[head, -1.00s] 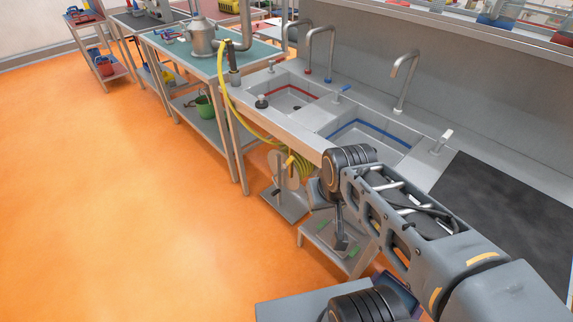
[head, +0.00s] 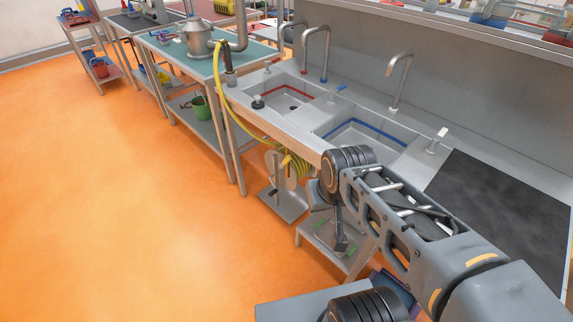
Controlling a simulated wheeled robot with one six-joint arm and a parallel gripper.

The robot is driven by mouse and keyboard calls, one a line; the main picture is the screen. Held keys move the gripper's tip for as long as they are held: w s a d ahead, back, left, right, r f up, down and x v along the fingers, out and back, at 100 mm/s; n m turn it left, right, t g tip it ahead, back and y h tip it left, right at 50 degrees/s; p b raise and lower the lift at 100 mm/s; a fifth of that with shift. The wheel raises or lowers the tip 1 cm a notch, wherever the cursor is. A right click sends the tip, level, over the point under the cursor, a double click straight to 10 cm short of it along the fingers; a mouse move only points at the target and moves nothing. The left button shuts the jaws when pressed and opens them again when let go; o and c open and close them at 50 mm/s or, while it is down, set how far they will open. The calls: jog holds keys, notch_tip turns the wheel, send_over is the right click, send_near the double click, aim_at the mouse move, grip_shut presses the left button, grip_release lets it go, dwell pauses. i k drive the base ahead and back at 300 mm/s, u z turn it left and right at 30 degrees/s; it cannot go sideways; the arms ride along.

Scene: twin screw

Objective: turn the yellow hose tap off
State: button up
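A yellow hose (head: 236,118) runs from beside an upright dark-handled fitting (head: 228,56) at the counter's left end. It droops along the counter front to a coil (head: 301,167) under the sinks. A small yellow part (head: 287,159) shows beside the coil; I cannot tell for sure whether it is the tap handle. My arm comes in from the lower right, and its dark joint sits in front of the counter edge, right of the coil. A dark end piece, probably my gripper (head: 341,241), hangs below that joint, apart from the hose. Its fingers are too unclear to read.
The steel counter has a red-lined sink (head: 291,97), a blue-lined sink (head: 364,138) and a black mat (head: 500,215). A low steel stand (head: 328,246) is beneath my arm. A green-topped table (head: 180,45) stands at left. The orange floor (head: 110,220) is clear.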

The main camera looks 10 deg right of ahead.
aim_at(288, 159)
jog(key=z, duration=0.05)
jog(key=k, duration=0.4)
jog(key=u, duration=0.4)
jog(key=i, duration=0.75)
jog(key=u, duration=1.35)
